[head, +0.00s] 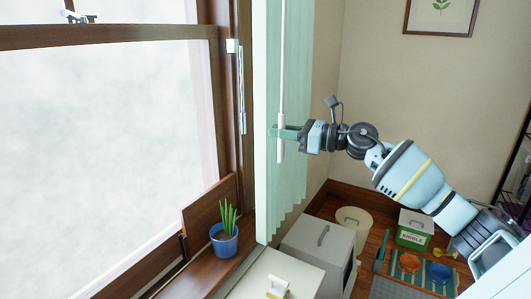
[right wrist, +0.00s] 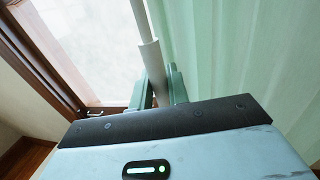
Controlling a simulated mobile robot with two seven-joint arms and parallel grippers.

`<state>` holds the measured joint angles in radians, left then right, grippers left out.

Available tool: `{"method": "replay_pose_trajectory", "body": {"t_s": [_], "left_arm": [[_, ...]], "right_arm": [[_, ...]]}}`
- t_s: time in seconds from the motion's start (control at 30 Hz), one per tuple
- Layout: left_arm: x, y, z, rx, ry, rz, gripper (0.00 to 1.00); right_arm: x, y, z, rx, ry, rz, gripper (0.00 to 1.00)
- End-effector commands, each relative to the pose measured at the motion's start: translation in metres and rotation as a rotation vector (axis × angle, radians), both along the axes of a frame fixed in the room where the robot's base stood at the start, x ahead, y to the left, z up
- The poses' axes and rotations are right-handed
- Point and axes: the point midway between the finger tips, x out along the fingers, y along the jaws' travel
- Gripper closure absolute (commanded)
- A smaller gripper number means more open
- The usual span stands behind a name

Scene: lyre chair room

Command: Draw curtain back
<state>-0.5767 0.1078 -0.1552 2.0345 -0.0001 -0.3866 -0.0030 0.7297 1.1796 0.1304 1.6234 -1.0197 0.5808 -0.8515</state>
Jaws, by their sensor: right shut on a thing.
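The curtain (head: 289,187) is pale green and pleated, hanging gathered in a narrow band at the right side of the window in the head view. It fills the right of the right wrist view (right wrist: 235,60). A thin white wand (head: 282,60) with a thicker lower end hangs in front of it. My right gripper (head: 281,132) is shut on the wand's thicker lower part, reaching in from the right. In the right wrist view the wand (right wrist: 151,62) runs down between the green fingers (right wrist: 160,88). My left gripper is not in view.
The window (head: 100,130) has a dark wooden frame and a sill. A blue pot (head: 224,242) with a green plant stands on the sill.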

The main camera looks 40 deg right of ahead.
Motion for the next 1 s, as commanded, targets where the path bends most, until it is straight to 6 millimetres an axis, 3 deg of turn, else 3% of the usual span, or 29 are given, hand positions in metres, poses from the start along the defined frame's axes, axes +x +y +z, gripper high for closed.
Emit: {"method": "replay_pose_trajectory", "body": {"t_s": [0.1,0.5,1.0], "left_arm": [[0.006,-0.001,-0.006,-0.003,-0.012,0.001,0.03],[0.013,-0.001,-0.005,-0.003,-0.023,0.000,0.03],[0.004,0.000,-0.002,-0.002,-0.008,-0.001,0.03]], "right_arm": [[0.007,-0.025,-0.002,0.003,-0.002,-0.005,1.00],[0.023,-0.085,0.003,0.004,-0.002,-0.003,1.00],[0.034,-0.126,0.001,0.001,0.000,-0.002,1.00]]}}
